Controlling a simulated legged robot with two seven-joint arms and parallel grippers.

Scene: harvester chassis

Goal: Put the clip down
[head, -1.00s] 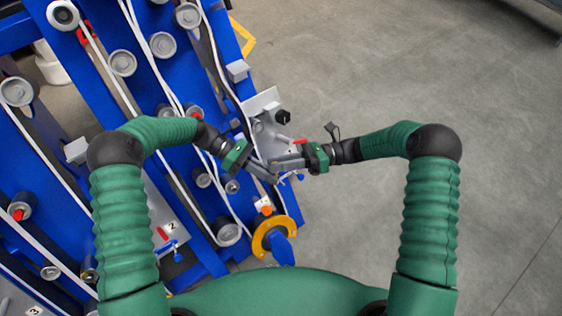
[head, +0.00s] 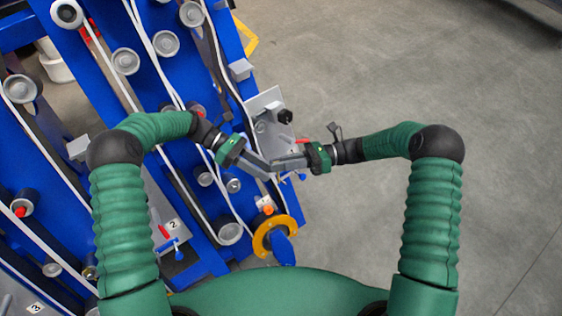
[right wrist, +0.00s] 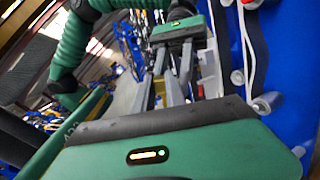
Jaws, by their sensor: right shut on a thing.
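My right gripper (head: 288,162) is shut at the front edge of the blue chassis, over the grey plate. The clip in its jaws is too small and covered to make out. My left gripper (head: 258,167) reaches in from the left, its fingertips close to those of the right gripper. Whether its fingers are open or shut does not show clearly. In the right wrist view, the right fingers (right wrist: 158,90) point up the picture toward my left gripper (right wrist: 174,35).
The blue chassis (head: 105,75) carries several rollers and white belts. A grey plate (head: 265,108) with a black knob (head: 286,117) stands just beyond the grippers. An orange ring (head: 262,240) sits nearer. Bare concrete floor (head: 420,75) lies to the right.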

